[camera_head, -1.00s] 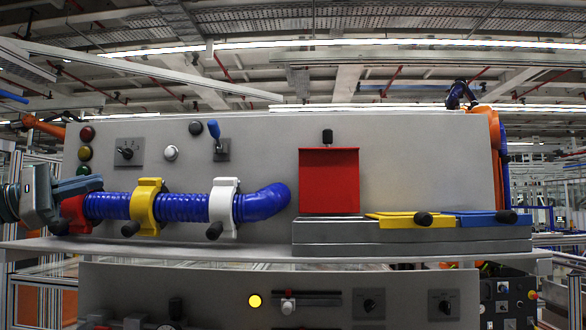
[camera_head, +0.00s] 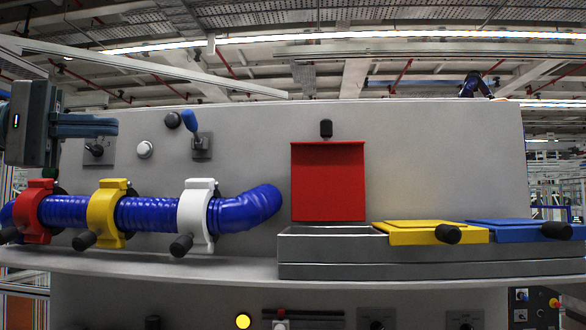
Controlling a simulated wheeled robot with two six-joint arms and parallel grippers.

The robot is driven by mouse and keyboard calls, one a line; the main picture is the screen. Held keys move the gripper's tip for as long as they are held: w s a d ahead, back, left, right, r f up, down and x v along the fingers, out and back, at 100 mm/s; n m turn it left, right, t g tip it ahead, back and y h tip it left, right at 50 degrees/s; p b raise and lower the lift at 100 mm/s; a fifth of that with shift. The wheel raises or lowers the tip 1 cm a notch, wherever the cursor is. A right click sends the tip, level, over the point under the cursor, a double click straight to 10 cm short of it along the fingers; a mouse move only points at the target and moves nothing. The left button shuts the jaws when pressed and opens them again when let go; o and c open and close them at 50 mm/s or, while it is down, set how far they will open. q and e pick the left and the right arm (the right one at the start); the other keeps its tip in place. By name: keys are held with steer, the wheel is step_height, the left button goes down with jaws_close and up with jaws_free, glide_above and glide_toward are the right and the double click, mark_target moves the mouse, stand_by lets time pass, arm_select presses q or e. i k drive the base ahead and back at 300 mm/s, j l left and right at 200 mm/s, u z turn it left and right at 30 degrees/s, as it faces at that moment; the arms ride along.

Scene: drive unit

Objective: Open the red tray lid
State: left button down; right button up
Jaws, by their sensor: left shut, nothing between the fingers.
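The red tray lid (camera_head: 328,182) stands upright against the grey panel, with its black knob (camera_head: 326,128) at the top. The grey tray (camera_head: 330,270) below it has its left compartment uncovered. The yellow lid (camera_head: 432,232) and the blue lid (camera_head: 525,231) lie flat on the tray to the right. My left gripper (camera_head: 100,125) is at the upper left, shut and empty, well left of the red lid and touching no lid. My right gripper is not in view.
A blue hose (camera_head: 240,210) with red (camera_head: 33,210), yellow (camera_head: 105,212) and white clamps (camera_head: 197,213) runs along the panel at left. A blue-handled lever (camera_head: 190,121) and a white button (camera_head: 144,149) sit above. The panel area right of the red lid is clear.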

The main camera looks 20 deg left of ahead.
mark_target(328, 178)
steer(key=i, duration=1.35)
steer(key=i+l, duration=0.15)
